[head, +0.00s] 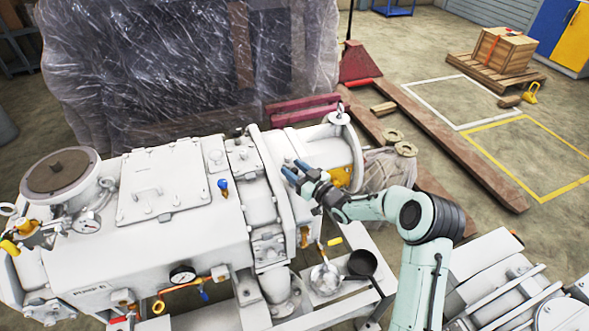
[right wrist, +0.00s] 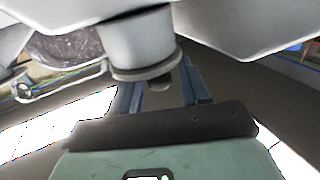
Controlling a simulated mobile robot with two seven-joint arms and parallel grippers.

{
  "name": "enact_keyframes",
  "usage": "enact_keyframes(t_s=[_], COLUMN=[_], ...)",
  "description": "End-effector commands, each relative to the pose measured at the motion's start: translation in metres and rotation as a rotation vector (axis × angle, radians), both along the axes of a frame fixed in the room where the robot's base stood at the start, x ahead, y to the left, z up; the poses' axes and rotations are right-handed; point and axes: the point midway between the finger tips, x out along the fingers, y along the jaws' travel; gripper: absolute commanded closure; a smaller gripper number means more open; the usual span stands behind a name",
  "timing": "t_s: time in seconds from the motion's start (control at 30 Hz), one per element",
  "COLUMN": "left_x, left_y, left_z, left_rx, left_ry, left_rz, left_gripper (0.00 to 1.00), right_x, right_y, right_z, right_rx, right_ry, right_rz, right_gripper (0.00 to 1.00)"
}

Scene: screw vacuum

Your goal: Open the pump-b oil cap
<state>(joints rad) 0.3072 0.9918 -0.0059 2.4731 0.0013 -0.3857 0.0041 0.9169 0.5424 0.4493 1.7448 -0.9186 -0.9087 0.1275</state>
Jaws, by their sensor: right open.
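The white pump (head: 150,243) fills the left and middle of the head view. The letter after "PUMP" on its side is hard to read. My right gripper (head: 293,172) is open beside the pump's right-end flange, with its blue fingers pointing up and left. In the right wrist view the gripper (right wrist: 160,92) shows its two fingers apart, with a grey round, flanged part (right wrist: 142,45) in front of and partly between them. I cannot tell whether this is the oil cap or whether the fingers touch it. My left gripper is not in view.
Another white machine (head: 505,285) stands at the lower right. A plastic-wrapped load (head: 190,65) blocks the back. Open floor with a wooden crate (head: 503,48) lies farther right.

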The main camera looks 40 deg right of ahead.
Motion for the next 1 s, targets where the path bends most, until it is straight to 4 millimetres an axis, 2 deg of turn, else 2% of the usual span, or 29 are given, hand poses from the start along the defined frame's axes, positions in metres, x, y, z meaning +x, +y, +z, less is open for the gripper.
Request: enact_keyframes(t_s=[0.27,0.4,0.73,1.0], left_x=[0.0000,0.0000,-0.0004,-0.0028], left_y=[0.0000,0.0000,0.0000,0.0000], left_z=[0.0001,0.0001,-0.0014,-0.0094], left_rx=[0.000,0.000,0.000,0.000], left_ry=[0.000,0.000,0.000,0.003], left_rz=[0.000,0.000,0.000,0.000], left_gripper=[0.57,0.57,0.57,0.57], right_x=[0.0015,0.0014,0.0011,-0.0005], right_y=[0.0002,0.0002,-0.0002,-0.0050], right_z=[0.0001,0.0001,0.0010,0.0050], right_rx=[0.000,0.000,0.019,0.146], right_ry=[0.000,0.000,-0.008,-0.049], right_rz=[0.000,0.000,0.001,0.001], right_gripper=[0.54,0.99,1.00,1.00])
